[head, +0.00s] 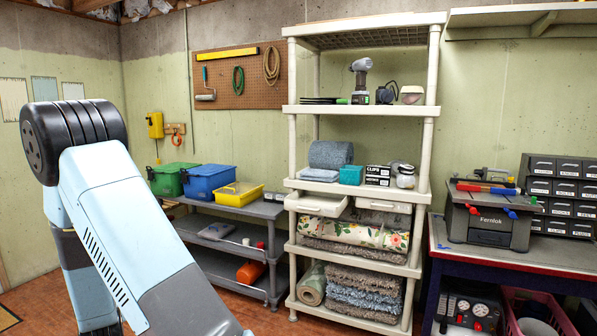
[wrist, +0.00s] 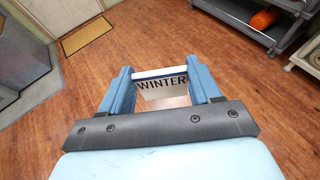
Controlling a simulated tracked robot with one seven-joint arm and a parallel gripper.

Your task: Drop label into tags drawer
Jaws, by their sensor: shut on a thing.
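In the wrist view, my gripper (wrist: 160,73) is shut on a label (wrist: 162,87), a pale piece that reads WINTER. It holds the label between its two blue fingers, above the wooden floor. In the head view, two white drawers hang under a shelf of the beige rack: a left drawer (head: 315,205), which appears to stick out farther, and a right drawer (head: 384,205). I cannot read any tags mark on either. My gripper and the label do not show in the head view, where only my arm is seen at left.
The beige rack (head: 432,130) holds tools, boxes and rolled fabric. A grey cart (head: 200,228) with coloured bins stands left of it. A workbench (head: 520,262) with a black drawer cabinet (head: 563,195) is at right. In the wrist view, the floor (wrist: 185,30) has open room.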

